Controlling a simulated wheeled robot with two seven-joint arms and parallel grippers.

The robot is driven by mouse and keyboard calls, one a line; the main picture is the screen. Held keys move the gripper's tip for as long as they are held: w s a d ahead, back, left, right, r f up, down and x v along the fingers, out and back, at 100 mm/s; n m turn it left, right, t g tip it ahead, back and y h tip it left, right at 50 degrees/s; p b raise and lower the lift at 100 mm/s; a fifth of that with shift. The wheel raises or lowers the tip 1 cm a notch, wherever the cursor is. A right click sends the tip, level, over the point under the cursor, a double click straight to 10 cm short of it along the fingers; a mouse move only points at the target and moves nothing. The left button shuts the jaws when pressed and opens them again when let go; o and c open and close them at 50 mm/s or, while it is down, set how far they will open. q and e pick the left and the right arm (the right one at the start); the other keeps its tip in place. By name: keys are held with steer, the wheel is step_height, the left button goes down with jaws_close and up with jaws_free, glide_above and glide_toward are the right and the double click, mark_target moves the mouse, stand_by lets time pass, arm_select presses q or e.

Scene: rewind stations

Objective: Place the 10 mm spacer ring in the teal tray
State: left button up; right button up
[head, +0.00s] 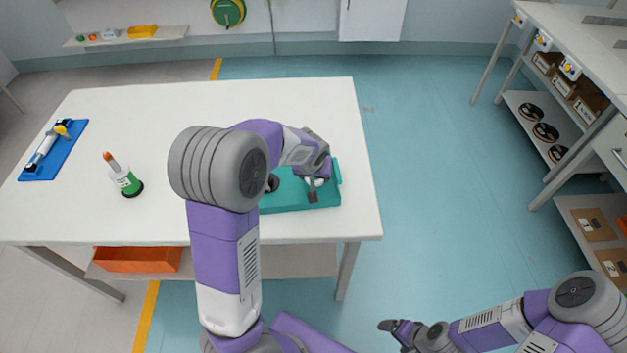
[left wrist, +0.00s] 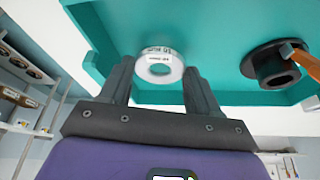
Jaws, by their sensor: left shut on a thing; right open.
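The spacer ring (left wrist: 158,52) is white with a printed label that is too small to read fully. It sits between the fingertips of my left gripper (left wrist: 159,72), which is shut on it. The teal tray (head: 288,203) lies at the right front of the white table, and its floor fills much of the left wrist view (left wrist: 215,30). My left gripper (head: 313,188) is over the tray's right part. The ring is hidden in the head view, and I cannot tell whether it touches the tray. My right gripper (head: 388,326) is open and empty, low at right, away from the table.
A black flanged part (left wrist: 268,66) is in the tray, with a brown piece at it. An orange bin (head: 135,261) is on the lower shelf. Shelving stands far right.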

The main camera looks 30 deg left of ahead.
arm_select(q)
steer(key=shift+f, duration=0.75)
steer(key=shift+f+b, duration=0.2)
steer(key=shift+b, duration=0.1)
steer(key=o, duration=1.1)
steer(key=shift+c, duration=0.2)
steer(key=shift+r+p, duration=0.4)
steer(key=shift+r, duration=0.15)
steer(key=p+v, duration=0.3)
steer(key=v, duration=0.8)
steer(key=shift+s+r, duration=0.15)
steer(key=shift+s, duration=0.05)
